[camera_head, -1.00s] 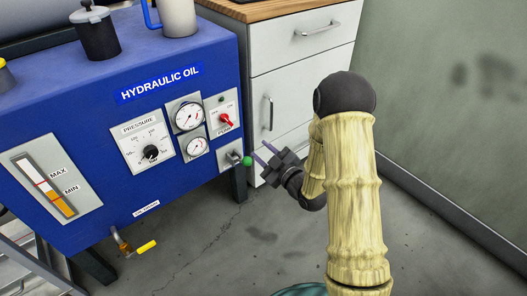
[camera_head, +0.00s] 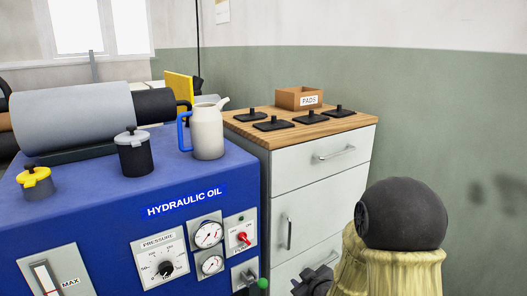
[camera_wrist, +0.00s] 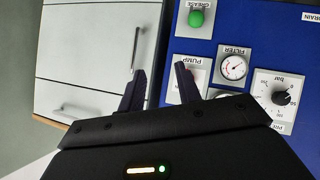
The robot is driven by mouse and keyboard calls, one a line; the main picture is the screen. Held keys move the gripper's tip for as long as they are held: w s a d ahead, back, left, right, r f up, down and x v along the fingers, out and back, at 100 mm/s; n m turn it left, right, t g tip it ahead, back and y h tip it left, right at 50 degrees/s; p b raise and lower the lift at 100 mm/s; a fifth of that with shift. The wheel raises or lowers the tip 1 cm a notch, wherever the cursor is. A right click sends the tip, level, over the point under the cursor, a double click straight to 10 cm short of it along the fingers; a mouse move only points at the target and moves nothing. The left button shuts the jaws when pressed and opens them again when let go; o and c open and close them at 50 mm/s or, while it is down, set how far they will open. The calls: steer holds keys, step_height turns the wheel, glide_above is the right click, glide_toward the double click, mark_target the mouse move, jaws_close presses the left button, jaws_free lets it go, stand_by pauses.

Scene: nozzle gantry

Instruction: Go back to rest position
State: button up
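My gripper (camera_wrist: 160,82) shows in the wrist view with its two dark fingers apart and nothing between them. It points towards the gap between the blue hydraulic oil unit (camera_wrist: 235,38) and the white drawer cabinet (camera_wrist: 95,45). In the head view, part of my dark wrist shows at the bottom edge, in front of the cabinet (camera_head: 318,186); the fingers cannot be made out there. The green knob (camera_head: 263,284) on the unit's front is left of my wrist. In the wrist view the green knob (camera_wrist: 197,18) is beyond the fingers, apart from them.
The blue unit (camera_head: 95,208) carries a white jug (camera_head: 208,135), a black lidded pot (camera_head: 134,155), a yellow-topped pot (camera_head: 36,183) and a large grey cylinder (camera_head: 75,118). The cabinet's wooden top holds several black pads and a PADS box (camera_head: 300,98). A green wall stands right.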

steer(key=s+d+r+m+g+h+p, duration=0.2)
steer(key=s+r+m+g, duration=0.2)
steer(key=s, duration=0.6)
steer(key=s+d+r+m+g+h+p, duration=0.15)
steer(key=s+r+m+g, duration=0.25)
steer(key=s, duration=0.6)
step_height(320, 180, up, 37)
steer(key=p, duration=3.7)
steer(key=shift+d+f+p, duration=0.2)
steer(key=shift+d+p, duration=0.2)
